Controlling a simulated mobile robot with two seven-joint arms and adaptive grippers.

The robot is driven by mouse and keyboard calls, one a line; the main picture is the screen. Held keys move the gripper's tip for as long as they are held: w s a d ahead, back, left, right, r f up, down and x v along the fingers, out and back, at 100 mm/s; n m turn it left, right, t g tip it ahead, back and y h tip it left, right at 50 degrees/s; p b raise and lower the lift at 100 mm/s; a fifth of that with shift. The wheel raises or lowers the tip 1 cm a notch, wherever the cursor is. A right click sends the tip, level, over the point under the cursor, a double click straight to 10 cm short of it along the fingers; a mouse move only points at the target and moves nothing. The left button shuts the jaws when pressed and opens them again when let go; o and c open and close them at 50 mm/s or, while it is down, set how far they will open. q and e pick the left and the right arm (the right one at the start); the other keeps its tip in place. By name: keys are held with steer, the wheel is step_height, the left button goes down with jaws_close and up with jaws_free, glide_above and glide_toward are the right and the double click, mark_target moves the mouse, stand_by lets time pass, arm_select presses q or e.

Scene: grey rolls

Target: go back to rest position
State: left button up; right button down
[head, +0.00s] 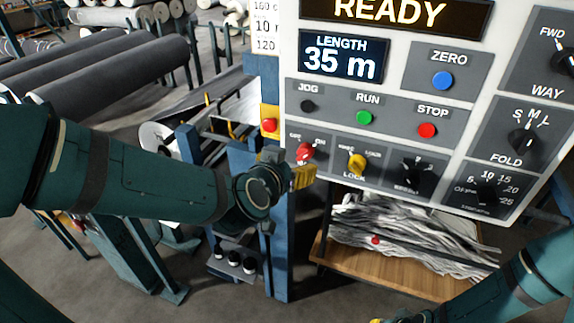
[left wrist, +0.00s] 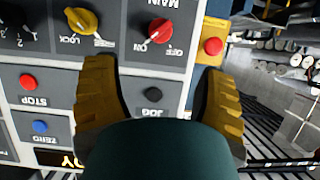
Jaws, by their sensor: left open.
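My left gripper (head: 303,176) is in front of the lower left part of a grey control panel (head: 390,90), just below the red MAIN knob (head: 305,151). In the left wrist view its yellow fingers (left wrist: 157,75) are spread apart with nothing between them. The MAIN knob (left wrist: 160,31) shows beyond the fingertips, and the black JOG button (left wrist: 152,94) shows between the fingers. My right arm (head: 515,287) enters at the lower right. Only a bit of yellow at the bottom edge may be its gripper, too cut off to judge.
The panel displays READY and 35 m. A red button on a yellow box (head: 269,124) sits beside the panel's left edge. Blue posts (head: 279,235) stand below it. A wooden tray (head: 385,271) of grey strands lies under the panel. Grey rolls (head: 110,75) lie at the back left.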

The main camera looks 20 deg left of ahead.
arm_select(q)
step_height(320, 180, down, 14)
steer(key=d+g+h+b, duration=0.1)
steer(key=d+g+b, duration=0.1)
steer(key=g, duration=0.2)
steer(key=s+d+f+n+g+h+b, duration=0.1)
steer(key=s+f, duration=0.5)
steer(key=f, duration=0.7)
steer(key=s+d+f+n+g+h+b, duration=0.1)
steer(key=s+d+f+g, duration=0.3)
steer(key=f, duration=1)
steer(key=s+g, duration=0.2)
steer(key=shift+g+h, duration=0.3)
